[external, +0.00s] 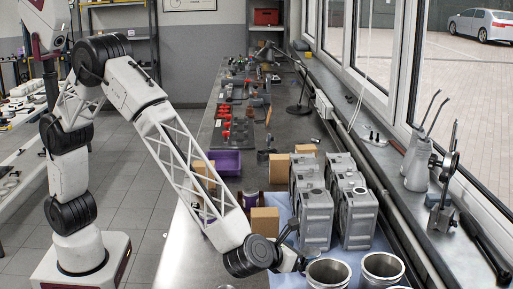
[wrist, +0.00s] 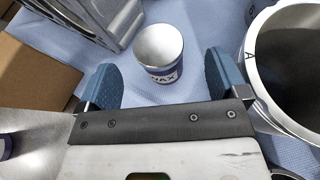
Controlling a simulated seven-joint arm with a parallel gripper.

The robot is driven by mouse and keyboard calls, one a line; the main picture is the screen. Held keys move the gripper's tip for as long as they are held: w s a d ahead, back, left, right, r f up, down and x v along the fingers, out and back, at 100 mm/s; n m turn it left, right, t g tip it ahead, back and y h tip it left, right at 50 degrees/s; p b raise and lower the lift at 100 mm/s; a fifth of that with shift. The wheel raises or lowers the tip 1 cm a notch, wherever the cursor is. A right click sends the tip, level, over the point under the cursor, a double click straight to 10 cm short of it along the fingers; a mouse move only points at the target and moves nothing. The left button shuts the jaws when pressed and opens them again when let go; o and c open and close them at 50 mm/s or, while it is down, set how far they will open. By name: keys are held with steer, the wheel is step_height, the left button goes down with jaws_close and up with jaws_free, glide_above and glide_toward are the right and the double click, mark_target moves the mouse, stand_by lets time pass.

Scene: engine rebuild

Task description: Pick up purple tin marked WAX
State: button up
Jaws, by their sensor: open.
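The purple tin marked WAX (wrist: 160,57) stands upright on a light blue cloth (wrist: 205,22) in the wrist view. It has a pale top and a dark purple side with white letters. My gripper (wrist: 161,82) is open, its two blue fingers apart on either side of the tin's near part. In the external view my gripper (external: 291,259) is low at the bench's near end, mostly hidden by my wrist, and I cannot make out the tin there.
A large metal cylinder (wrist: 296,60) stands close to the right finger; cylinders also show in the external view (external: 328,274). Grey engine blocks (external: 314,210) and cardboard boxes (external: 265,221) stand behind my gripper. A purple bin (external: 225,162) sits farther back.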

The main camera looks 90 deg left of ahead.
mark_target(309, 252)
steer(key=shift+a, duration=0.1)
steer(key=shift+x, duration=2.55)
steer(key=shift+r, duration=0.1)
steer(key=c, duration=1.2)
